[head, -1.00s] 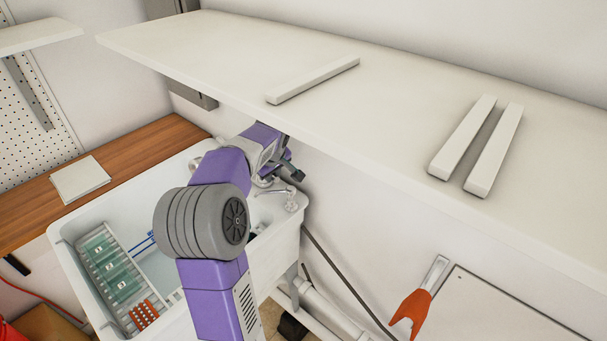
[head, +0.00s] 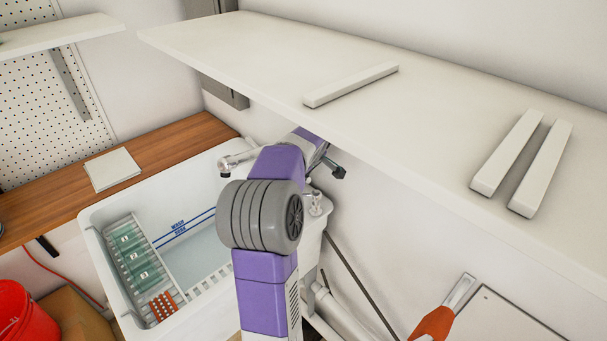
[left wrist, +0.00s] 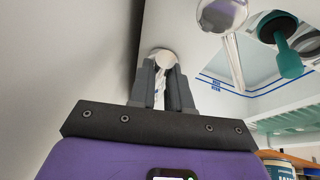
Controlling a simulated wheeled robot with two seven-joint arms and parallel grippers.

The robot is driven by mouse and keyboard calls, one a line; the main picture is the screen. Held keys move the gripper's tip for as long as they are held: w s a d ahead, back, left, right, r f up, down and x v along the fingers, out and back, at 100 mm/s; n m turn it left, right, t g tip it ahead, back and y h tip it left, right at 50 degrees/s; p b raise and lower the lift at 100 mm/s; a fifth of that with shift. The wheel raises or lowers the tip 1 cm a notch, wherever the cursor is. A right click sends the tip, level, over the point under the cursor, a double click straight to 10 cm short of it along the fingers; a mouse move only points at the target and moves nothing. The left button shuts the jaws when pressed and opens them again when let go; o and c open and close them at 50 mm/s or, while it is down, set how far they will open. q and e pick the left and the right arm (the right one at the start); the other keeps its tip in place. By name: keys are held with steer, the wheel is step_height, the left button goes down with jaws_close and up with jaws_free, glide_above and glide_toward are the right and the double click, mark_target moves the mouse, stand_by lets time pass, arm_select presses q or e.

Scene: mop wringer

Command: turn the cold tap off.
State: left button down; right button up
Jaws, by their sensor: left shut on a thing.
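In the left wrist view my left gripper (left wrist: 163,78) is shut on a pale round tap handle (left wrist: 161,60), with one dark finger on each side. I cannot tell from its markings whether it is the cold one. A chrome spout (left wrist: 222,14) shows to its right. In the head view my left arm reaches over the white sink (head: 100,232), and its gripper is mostly hidden behind the arm and under the shelf edge. A chrome fitting (head: 317,203) stands at the sink's right back, and another chrome part (head: 228,163) shows left of my arm. My right gripper is not in view.
A white shelf (head: 300,60) hangs close above the arm and carries several pale bars. A ribbed tray with green panels (head: 140,262) sits in the sink. A wooden counter (head: 60,190) lies left, with a red bucket (head: 22,312) below. A dark green object (left wrist: 283,45) is near the spout.

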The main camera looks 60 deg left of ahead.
arm_select(q)
steer(key=c, duration=1.1)
jaws_free()
steer(key=p+v, duration=0.1)
steer(key=v, duration=0.6)
steer(key=shift+d+r+p, duration=0.1)
steer(key=shift+r+p, duration=0.2)
steer(key=shift+p, duration=0.05)
